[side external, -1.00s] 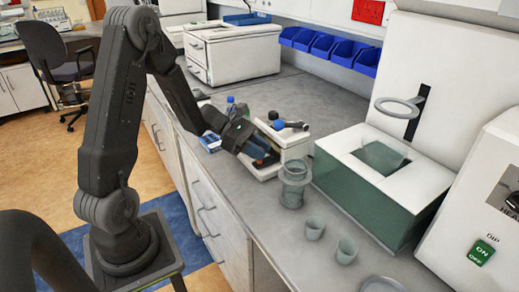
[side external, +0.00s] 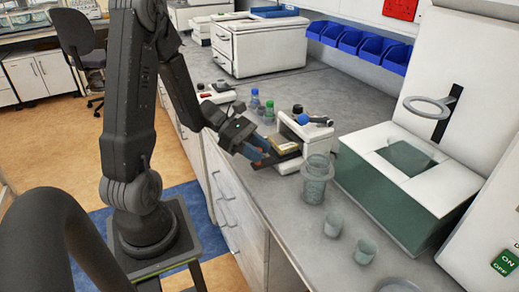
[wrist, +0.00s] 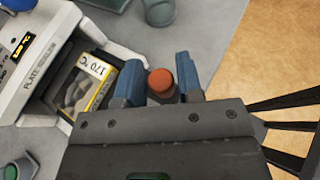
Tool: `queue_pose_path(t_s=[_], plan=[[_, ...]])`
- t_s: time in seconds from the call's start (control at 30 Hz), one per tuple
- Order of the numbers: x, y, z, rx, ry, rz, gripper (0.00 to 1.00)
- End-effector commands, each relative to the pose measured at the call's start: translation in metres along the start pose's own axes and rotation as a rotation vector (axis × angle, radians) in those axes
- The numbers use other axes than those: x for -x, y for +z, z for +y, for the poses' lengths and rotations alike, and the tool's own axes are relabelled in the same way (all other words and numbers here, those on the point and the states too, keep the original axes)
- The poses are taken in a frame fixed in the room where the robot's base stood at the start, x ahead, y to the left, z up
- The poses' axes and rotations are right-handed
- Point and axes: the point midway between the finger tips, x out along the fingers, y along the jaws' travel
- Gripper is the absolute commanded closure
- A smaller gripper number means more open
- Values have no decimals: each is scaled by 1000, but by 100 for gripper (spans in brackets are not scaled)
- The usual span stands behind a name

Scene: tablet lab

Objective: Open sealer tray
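The white plate sealer (side external: 302,133) stands on the bench with a blue knob on top. Its tray (wrist: 62,123) is out at the front and bears a yellow-edged plate (wrist: 85,80) marked "170 °C"; the plate also shows in the side view (side external: 285,147). My gripper (wrist: 160,68) is just in front of the tray, its blue fingers apart. The left finger is close beside or touching the plate; I cannot tell which. A brown-red knob (wrist: 161,83) shows between the fingers; what it belongs to is unclear.
A ribbed glass vessel (side external: 316,185) and two cups (side external: 336,222) stand nearer the camera. Green- and blue-capped bottles (side external: 262,108) stand behind my gripper. The bench edge and floor lie on the arm's side.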

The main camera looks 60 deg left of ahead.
Motion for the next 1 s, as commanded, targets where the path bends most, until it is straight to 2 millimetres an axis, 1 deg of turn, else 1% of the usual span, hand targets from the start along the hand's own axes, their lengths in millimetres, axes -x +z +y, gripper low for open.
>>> queue_pose_path(t_s=[0.03,0.17,0.37,0.47,0.57,0.8,0.9,1.0], plan=[[0,0,0,0,0,0,62],[0,0,0,0,-1,0,50],[0,0,0,0,-1,0,50],[4,0,0,-1,1,-1,50],[15,0,1,-2,5,0,50],[54,0,1,0,6,2,50],[66,0,1,-1,3,0,50],[73,0,0,0,2,0,50]])
